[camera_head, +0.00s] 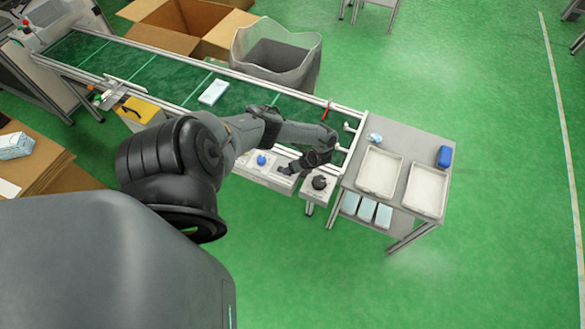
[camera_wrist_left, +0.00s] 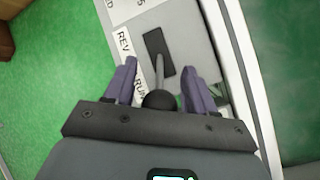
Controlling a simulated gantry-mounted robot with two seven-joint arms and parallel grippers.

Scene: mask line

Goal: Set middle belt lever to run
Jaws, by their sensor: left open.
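The lever in the left wrist view has a thin metal shaft (camera_wrist_left: 160,68) and a black ball knob (camera_wrist_left: 160,99). The shaft rises from a dark slot plate (camera_wrist_left: 155,45) on a light panel. A REV label (camera_wrist_left: 124,44) and a partly covered RUN label (camera_wrist_left: 139,88) lie left of it. My left gripper (camera_wrist_left: 160,75) is open, one purple-grey finger on each side of the lever, with the knob near the palm. A gap shows on both sides. In the head view my left gripper (camera_head: 290,169) is over the belt's front control panel and hides the lever. My right gripper is not seen.
The green belt (camera_head: 165,80) runs behind the panel with a white pack (camera_head: 214,92) on it. A blue knob (camera_head: 261,160) and a black knob (camera_head: 319,183) flank my gripper. A grey table (camera_head: 400,143) with trays stands right; a grey bin (camera_head: 275,55) stands behind.

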